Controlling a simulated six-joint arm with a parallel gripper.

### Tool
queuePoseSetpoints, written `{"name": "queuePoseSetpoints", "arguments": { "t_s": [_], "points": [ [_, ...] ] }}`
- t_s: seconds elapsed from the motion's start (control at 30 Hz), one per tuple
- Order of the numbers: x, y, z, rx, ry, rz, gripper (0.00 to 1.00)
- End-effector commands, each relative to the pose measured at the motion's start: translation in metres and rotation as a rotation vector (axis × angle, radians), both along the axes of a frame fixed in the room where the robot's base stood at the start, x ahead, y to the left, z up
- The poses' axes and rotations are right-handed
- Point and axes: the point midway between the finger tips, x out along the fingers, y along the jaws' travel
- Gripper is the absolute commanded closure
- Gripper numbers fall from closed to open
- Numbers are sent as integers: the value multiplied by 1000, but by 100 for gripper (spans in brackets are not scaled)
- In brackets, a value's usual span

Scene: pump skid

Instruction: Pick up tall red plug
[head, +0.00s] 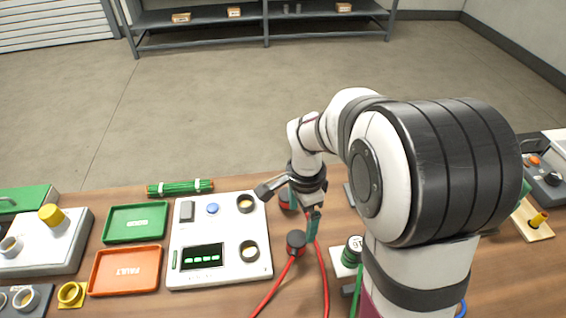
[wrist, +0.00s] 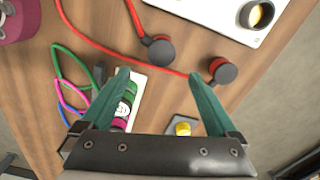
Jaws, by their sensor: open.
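Two plugs with dark round caps and red parts stand on the wooden bench to the right of the white panel. The nearer plug (head: 296,241) joins a red cable; it also shows in the wrist view (wrist: 160,52). The farther plug (head: 286,199) is partly hidden by my arm in the head view and shows clearly in the wrist view (wrist: 223,71). I cannot tell which is the tall one. My gripper (head: 313,224) is open and empty above the bench beside them. In the wrist view its green fingers (wrist: 161,78) point toward the plugs, touching neither.
The white panel (head: 218,270) with sockets lies left of the plugs. Red cables (head: 324,278) run toward the front edge. A white holder with a green-banded cylinder (head: 353,250) stands to the right. Green (head: 134,238) and orange (head: 123,288) trays lie farther left.

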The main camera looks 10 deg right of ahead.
Motion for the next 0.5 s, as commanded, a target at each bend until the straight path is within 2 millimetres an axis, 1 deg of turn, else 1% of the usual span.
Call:
{"name": "queuePoseSetpoints", "arguments": {
  "t_s": [0.03, 0.1, 0.2, 0.27, 0.33, 0.4, 0.5],
  "points": [
    [-1, 0, -15, 1, 6, 0, 6],
    [-2, 0, -32, 1, 6, 1, 6],
    [-1, 1, -49, 1, 4, 0, 6],
    [-1, 1, -55, 0, 3, 1, 6],
    [-1, 3, -66, 1, 4, 1, 6],
    [-1, 6, -82, 1, 5, 2, 6],
    [-1, 7, -99, 0, 3, 1, 6]
  ]
}}
